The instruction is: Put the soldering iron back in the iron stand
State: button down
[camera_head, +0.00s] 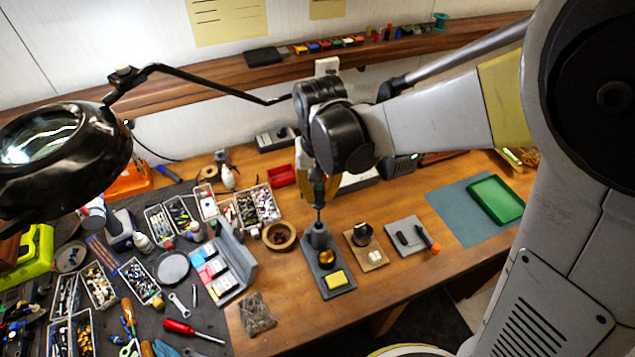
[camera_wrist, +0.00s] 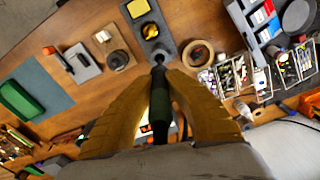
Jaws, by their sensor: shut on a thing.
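My gripper (camera_head: 319,192) is shut on the soldering iron (camera_head: 319,213) and holds it upright, tip down. In the wrist view, the iron's dark handle (camera_wrist: 159,105) lies between the two tan fingers of my gripper (camera_wrist: 159,76). The iron stand (camera_head: 341,267) is a dark grey base with a holder (camera_head: 318,236), a brass-coloured ball and a yellow sponge. It also shows in the wrist view (camera_wrist: 163,26). The iron's lower end lines up with the holder's top. I cannot tell whether the tip is inside the holder opening.
A round wooden dish (camera_head: 279,237) stands left of the stand. A small wooden block with a dark cup (camera_head: 366,253) and a grey plate with tools (camera_head: 407,236) stand right. A green tray (camera_head: 496,199) lies farther right. Parts bins and a magnifier lamp (camera_head: 62,150) crowd the left.

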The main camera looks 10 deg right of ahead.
aim_at(319, 221)
jog(key=shift+f, duration=0.2)
jog(key=shift+f+b, duration=3.65)
jog(key=shift+f, duration=0.65)
jog(key=c, duration=0.9)
grip_release()
jog(key=shift+s+r+p, duration=0.1)
jog(key=shift+r+p, duration=3.15)
jog(key=shift+r, duration=1.3)
